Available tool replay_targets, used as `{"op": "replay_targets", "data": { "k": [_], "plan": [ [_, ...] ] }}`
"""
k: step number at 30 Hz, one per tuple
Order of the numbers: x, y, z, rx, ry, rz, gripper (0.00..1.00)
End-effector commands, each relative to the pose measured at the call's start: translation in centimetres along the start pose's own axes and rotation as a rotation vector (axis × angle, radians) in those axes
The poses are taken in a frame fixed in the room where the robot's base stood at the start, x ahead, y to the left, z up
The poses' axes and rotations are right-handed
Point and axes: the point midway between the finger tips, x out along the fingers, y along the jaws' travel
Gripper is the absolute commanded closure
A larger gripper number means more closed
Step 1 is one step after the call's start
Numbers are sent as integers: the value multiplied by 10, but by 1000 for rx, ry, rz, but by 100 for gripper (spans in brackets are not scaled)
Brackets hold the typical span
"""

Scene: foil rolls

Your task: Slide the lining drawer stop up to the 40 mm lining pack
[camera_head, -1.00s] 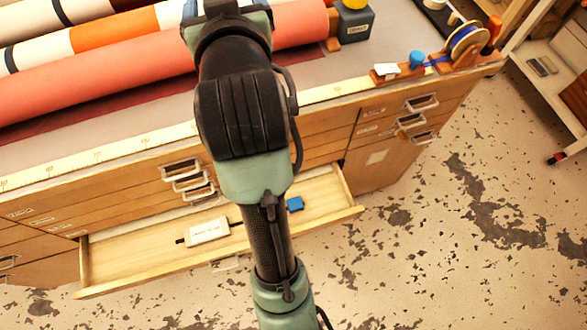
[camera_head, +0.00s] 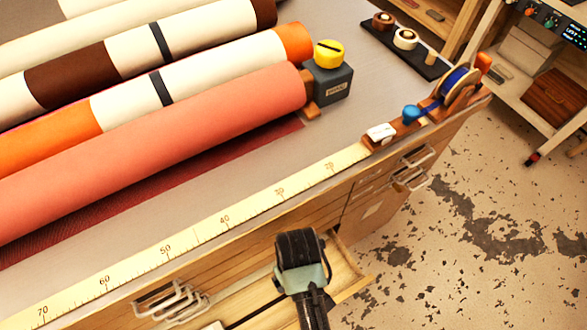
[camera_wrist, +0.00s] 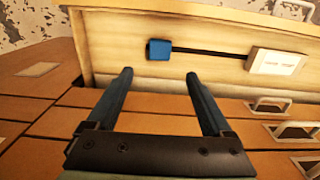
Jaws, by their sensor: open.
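In the wrist view the blue drawer stop (camera_wrist: 158,49) sits at the left end of a dark straight slot or rail (camera_wrist: 212,52) in the open drawer (camera_wrist: 115,65). The white labelled lining pack (camera_wrist: 277,63) lies at the right end of that rail, well apart from the stop. Its print is too small to read. My gripper (camera_wrist: 160,75) is open and empty, its fingers pointing toward the stop, which appears just beyond and between the fingertips. In the head view my arm hides the stop and gripper, and only a sliver of the pack (camera_head: 213,326) shows at the bottom edge.
Closed drawer fronts with metal handles (camera_head: 170,304) adjoin the open drawer. Above is the worktop with a measuring tape (camera_head: 195,236), a coral roll (camera_head: 150,150), a dark block with a yellow top (camera_head: 330,75) and a tape dispenser (camera_head: 460,88). Speckled floor (camera_head: 480,230) is clear at right.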

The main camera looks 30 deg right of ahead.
Motion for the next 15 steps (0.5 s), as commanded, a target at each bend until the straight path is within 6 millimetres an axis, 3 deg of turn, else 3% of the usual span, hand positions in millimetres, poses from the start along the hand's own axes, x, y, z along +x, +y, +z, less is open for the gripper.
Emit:
{"op": "replay_targets", "data": {
  "k": [9,15],
  "plan": [
    [67,-1,0,-1,-3,-1,15],
    [100,0,0,-1,0,0,15]
  ]
}}
